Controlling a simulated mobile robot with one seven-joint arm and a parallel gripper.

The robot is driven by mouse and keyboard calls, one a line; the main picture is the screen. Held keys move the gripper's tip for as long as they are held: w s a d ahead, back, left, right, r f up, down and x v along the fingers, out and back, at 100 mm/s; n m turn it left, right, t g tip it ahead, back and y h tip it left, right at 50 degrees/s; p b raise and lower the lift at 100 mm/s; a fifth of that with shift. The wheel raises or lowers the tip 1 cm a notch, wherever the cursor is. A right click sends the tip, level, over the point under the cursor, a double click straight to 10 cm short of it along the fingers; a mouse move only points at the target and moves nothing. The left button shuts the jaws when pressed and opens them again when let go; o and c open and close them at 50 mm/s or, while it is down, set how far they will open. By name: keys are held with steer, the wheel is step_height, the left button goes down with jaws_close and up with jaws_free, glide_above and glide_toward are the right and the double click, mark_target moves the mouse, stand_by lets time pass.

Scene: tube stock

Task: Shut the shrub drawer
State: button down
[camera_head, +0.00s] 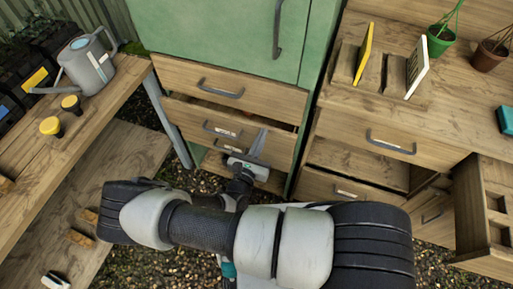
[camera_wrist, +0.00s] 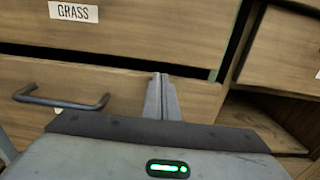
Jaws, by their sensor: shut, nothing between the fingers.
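A wooden drawer front (camera_head: 195,122) with a dark handle and a pale label sits below the top drawer in the green cabinet. It stands out a little, with a dark gap above it. It also shows in the wrist view (camera_wrist: 200,98), where its label is mostly hidden behind the handle (camera_wrist: 62,102), so I cannot read "shrub". My gripper (camera_head: 259,141) is shut and empty, in front of this drawer, right of its handle. In the wrist view the fingers (camera_wrist: 162,92) point at the drawer front; whether they touch is unclear.
Above is a drawer labelled GRASS (camera_wrist: 130,25). To the right stands a wooden unit with a handled drawer (camera_head: 365,137), an open shelf space and an open compartment (camera_head: 480,200). A bench with a watering can (camera_head: 90,65) is at left. Gravel covers the floor.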

mark_target(266, 126)
steer(key=x, duration=0.4)
steer(key=shift+w+r, duration=0.1)
steer(key=shift+w, duration=0.1)
steer(key=shift+d, duration=0.1)
